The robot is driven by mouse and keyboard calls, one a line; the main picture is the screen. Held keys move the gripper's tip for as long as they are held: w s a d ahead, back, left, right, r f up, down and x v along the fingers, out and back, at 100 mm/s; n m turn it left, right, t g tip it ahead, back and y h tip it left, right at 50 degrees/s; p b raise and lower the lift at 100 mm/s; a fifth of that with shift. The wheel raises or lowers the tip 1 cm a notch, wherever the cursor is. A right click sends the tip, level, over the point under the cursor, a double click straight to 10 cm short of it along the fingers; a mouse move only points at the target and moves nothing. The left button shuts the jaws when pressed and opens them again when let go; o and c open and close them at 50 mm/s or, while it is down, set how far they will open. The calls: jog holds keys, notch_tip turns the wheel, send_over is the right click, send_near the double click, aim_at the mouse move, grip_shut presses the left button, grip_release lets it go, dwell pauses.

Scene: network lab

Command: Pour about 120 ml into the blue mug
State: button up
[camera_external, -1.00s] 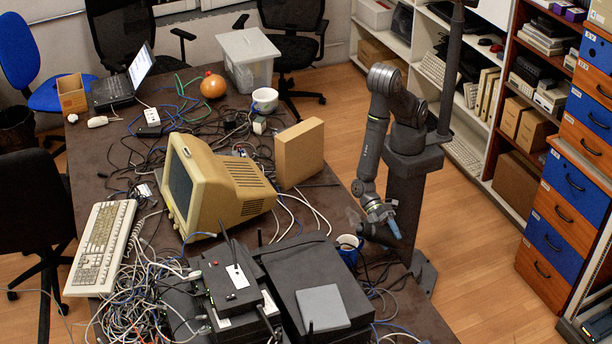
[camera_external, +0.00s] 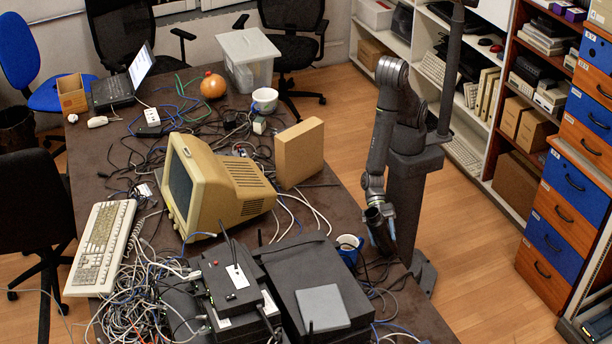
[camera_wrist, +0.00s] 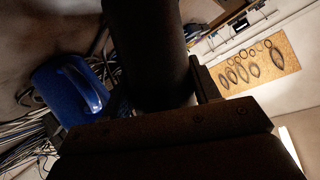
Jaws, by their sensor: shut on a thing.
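The blue mug (camera_external: 347,256) stands near the table's right edge, beside the black boxes; its pale inside shows, but I cannot make out any liquid level. In the wrist view the blue mug (camera_wrist: 55,98) is at the left, its handle facing me. My gripper (camera_external: 380,226) is to the right of the mug and above it, apart from it. It is shut on a dark cylindrical container (camera_wrist: 145,45), which fills the upper middle of the wrist view. In the external view the container is small and partly hidden by my gripper. No stream of liquid is visible.
Cables lie around the mug. Black boxes (camera_external: 290,272) stand just left of it, with a grey flat panel (camera_external: 322,306) on top. A beige monitor (camera_external: 240,190) and a cardboard box (camera_external: 299,153) are farther back.

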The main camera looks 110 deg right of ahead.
jog(key=shift+w+f+n+t, duration=0.1)
jog(key=shift+w+n+t, duration=0.15)
jog(key=shift+n+t, duration=0.4)
jog(key=shift+w+n+t, duration=0.25)
jog(key=shift+n+t, duration=0.3)
jog(key=shift+n, duration=0.2)
dwell(1.9)
